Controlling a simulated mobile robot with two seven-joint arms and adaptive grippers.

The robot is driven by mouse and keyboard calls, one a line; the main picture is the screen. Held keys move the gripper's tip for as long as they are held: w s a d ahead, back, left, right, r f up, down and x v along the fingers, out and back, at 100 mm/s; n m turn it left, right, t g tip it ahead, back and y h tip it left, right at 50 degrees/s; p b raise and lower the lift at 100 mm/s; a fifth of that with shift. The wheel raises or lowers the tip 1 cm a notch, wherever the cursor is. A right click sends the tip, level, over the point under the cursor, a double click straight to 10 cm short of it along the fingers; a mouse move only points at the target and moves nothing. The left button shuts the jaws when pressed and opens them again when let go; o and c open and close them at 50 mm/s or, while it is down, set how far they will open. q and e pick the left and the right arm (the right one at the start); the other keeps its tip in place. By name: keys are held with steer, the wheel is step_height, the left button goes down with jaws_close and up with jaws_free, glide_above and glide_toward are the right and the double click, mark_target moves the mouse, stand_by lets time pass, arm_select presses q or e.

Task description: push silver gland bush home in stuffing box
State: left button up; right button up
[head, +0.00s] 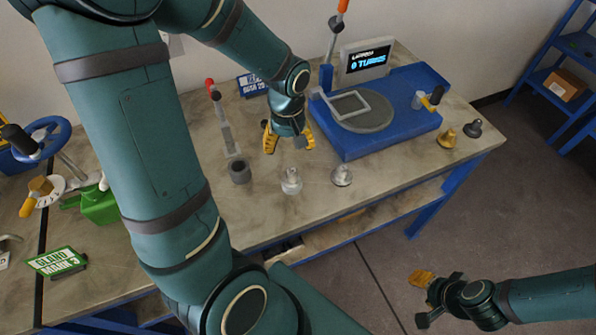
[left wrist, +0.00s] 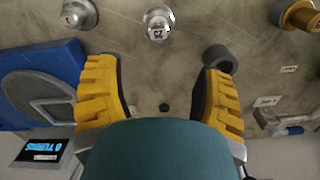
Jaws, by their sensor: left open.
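Two small silver flanged pieces stand on the bench, one (head: 291,181) near the middle and one (head: 341,176) to its right. Both show in the left wrist view, the middle one (left wrist: 157,22) with a number on it. I cannot tell which is the gland bush. A dark grey hollow cylinder (head: 239,171) stands left of them, and also shows in the left wrist view (left wrist: 218,58). I cannot tell which thing is the stuffing box. My left gripper (head: 287,138) is open and empty, behind the silver pieces. My right gripper (head: 424,300) is away from the bench at lower right.
A blue base (head: 390,138) with a grey disc and a small screen (head: 366,61) stands at the right. Brass (head: 447,138) and dark (head: 473,128) pieces are near the right edge. A lever stand (head: 226,130) rises behind the cylinder.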

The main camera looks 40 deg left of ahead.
mark_target(291, 171)
arm_select(q)
steer(key=f+b, duration=0.1)
steer(key=f, duration=0.5)
steer(key=shift+s+f, duration=0.15)
steer(key=shift+s, duration=0.05)
steer(key=shift+w+d+f+b, duration=0.1)
steer(key=shift+f+b, duration=0.05)
steer(key=shift+f, duration=0.9)
steer(key=shift+s+d+f+b, duration=0.1)
steer(key=shift+d+f+b, duration=0.1)
steer(key=shift+f, duration=0.8)
steer(key=shift+w+d+f+b, duration=0.1)
steer(key=shift+f+b, duration=0.05)
steer(key=shift+f, duration=0.9)
jaws_close()
